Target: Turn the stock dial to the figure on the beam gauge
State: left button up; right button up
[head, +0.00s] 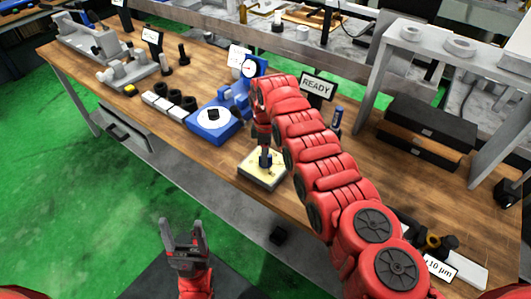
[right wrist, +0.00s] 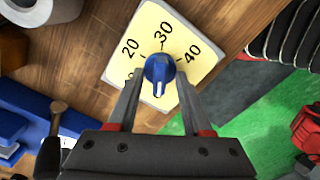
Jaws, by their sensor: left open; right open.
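The stock dial (head: 252,170) is a pale yellow plate on the bench with a blue knob (head: 265,157). In the right wrist view the dial plate (right wrist: 143,48) shows 20, 30 and 40, with another figure partly hidden. The blue knob (right wrist: 157,68) has a white mark on the side away from 30. My right gripper (right wrist: 160,85) is open, one finger on each side of the knob; contact is unclear. A blue instrument with a round gauge face (head: 249,68) stands behind; its reading is too small. My left gripper (head: 182,228) is open and empty, low before the bench.
A blue fixture with a white disc (head: 208,122) stands left of the dial. A READY sign (head: 316,86) and a blue-capped bottle (head: 337,118) stand behind my right arm. Black boxes (head: 430,122) lie under a grey shelf at right.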

jog(key=shift+c, duration=0.2)
grip_shut()
jog(key=shift+m, duration=0.4)
jog(key=shift+f+m+b, duration=0.1)
jog(key=shift+m+b, duration=0.75)
jog(key=shift+m, duration=0.05)
jog(key=m+b, duration=0.2)
jog(key=m, duration=0.1)
jog(key=shift+m, duration=0.4)
jog(key=m+b, duration=0.2)
jog(key=m, duration=0.1)
jog(key=shift+m+b, duration=0.6)
jog(key=shift+m, duration=0.6)
jog(key=shift+r, duration=0.2)
